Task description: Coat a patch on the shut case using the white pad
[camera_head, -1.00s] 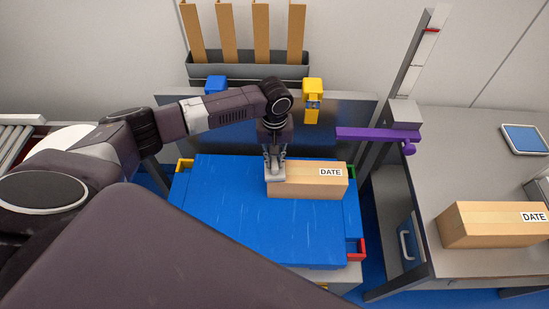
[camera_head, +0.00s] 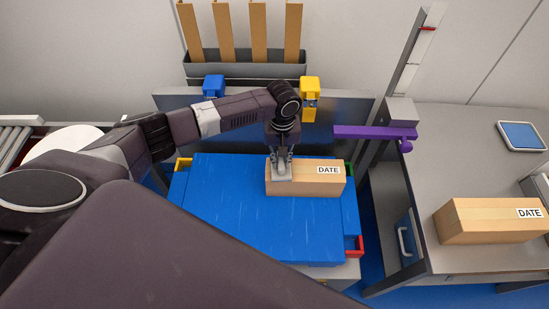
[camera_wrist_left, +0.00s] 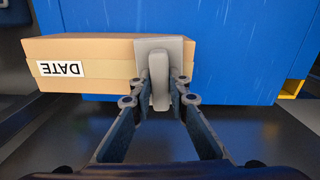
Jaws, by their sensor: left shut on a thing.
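The shut case (camera_head: 310,187) is a cardboard box with a DATE label (camera_head: 328,170) at its right end. It lies on the blue surface (camera_head: 235,225), and it also fills the left of the left wrist view (camera_wrist_left: 85,50). My left gripper (camera_head: 281,160) is over the left end of the case, shut on the handle of the pale grey-white pad (camera_head: 279,177). In the left wrist view the pad (camera_wrist_left: 179,52) sits on or just over the end of the case away from the label. The pad's underside is hidden. My right gripper is not in view.
A second box with a DATE label (camera_head: 470,222) lies on the grey table (camera_head: 430,170) at the right, near a blue-topped tray (camera_head: 521,135). A purple bar (camera_head: 370,132) juts in right of the blue surface. A grey holder (camera_head: 250,71) with upright cardboard pieces stands behind.

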